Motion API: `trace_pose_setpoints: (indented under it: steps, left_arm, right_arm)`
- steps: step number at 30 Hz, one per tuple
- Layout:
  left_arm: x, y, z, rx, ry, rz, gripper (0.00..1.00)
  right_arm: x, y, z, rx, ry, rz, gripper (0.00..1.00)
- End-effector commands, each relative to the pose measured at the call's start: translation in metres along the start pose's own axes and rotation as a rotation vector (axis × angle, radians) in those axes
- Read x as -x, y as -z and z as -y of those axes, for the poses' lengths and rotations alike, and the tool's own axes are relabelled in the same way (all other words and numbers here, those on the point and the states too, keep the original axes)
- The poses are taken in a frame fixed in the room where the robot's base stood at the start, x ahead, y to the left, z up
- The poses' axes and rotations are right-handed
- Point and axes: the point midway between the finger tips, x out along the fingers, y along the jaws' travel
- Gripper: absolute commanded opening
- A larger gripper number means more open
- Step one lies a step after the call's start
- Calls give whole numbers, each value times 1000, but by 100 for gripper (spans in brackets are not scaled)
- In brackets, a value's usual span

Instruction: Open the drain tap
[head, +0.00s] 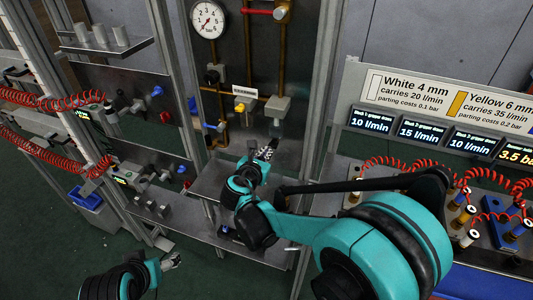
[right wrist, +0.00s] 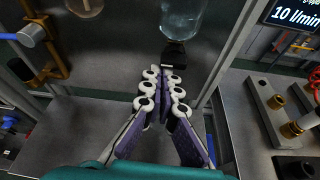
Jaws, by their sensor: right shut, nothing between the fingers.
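In the right wrist view a clear bowl (right wrist: 183,18) hangs with a black fitting (right wrist: 175,50) at its lower end, which looks like the drain tap. A pale edge shows on the fitting. My right gripper (right wrist: 164,76) is shut and empty, its fingertips just short of the fitting; I cannot tell whether they touch it. In the head view my right gripper (head: 268,150) is below the grey block (head: 279,107) on the pipe panel, and the tap is not clear there. My left gripper (head: 172,261) is low at the left, away from the panel, too small to read.
A gauge (head: 207,19), a yellow knob (head: 239,107) and a blue lever (head: 214,127) are on the panel. A metal shelf (head: 210,178) lies below it. Metal posts flank the panel. Displays (head: 371,121) and a bench with red coiled hoses stand at the right.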

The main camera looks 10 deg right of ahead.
Motion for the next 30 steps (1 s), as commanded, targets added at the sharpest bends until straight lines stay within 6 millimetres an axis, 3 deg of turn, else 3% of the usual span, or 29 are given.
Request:
trace_pose_setpoints:
  steps: [14, 30]
  left_arm:
    - [-1, 0, 0, 0, 0, 0, 72]
    - [-8, -6, 0, 0, 0, 0, 72]
  right_arm:
    - [0, -2, -1, -123, -43, 1, 0]
    - [2, -7, -4, -553, -192, 2, 0]
